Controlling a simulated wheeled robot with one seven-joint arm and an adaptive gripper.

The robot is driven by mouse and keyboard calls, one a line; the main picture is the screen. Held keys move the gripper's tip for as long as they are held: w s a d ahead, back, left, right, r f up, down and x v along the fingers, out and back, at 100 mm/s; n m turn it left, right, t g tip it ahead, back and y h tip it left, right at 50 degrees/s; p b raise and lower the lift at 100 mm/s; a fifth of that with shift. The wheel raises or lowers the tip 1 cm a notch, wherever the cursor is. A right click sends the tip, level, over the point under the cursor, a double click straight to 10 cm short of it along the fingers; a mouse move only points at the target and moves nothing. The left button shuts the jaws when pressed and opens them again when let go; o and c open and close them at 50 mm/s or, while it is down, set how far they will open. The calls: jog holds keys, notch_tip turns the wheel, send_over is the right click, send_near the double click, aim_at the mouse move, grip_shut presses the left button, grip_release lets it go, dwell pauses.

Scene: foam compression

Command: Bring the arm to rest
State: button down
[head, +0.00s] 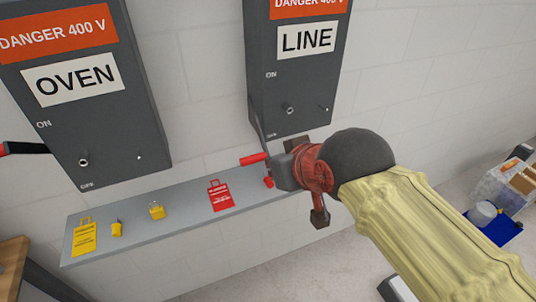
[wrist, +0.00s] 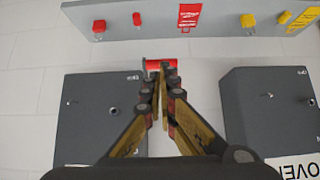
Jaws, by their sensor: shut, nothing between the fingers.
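My gripper (head: 288,168) is at the lower end of the grey LINE box (head: 296,75), above the right part of the shelf, partly hidden by my wrist in the head view. In the wrist view my gripper's fingers (wrist: 163,78) are together and empty. They point at the red grip (wrist: 160,63) of the LINE lever, which also shows in the head view (head: 253,159). I cannot tell whether the fingertips touch the grip. My arm (head: 430,225) reaches in from the lower right.
The shelf (head: 188,208) holds a yellow tag (head: 83,237), yellow locks (head: 156,210), a red tag (head: 219,195) and red locks (wrist: 98,28). A blue tray (head: 492,230) stands right.

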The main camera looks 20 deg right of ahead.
jog(key=shift+s+r, duration=0.2)
jog(key=shift+s, duration=0.45)
jog(key=s+f+g, duration=0.3)
jog(key=s+f, duration=0.4)
jog(key=f, duration=0.3)
jog(key=shift+f+g, duration=0.3)
jog(key=shift+f, duration=0.05)
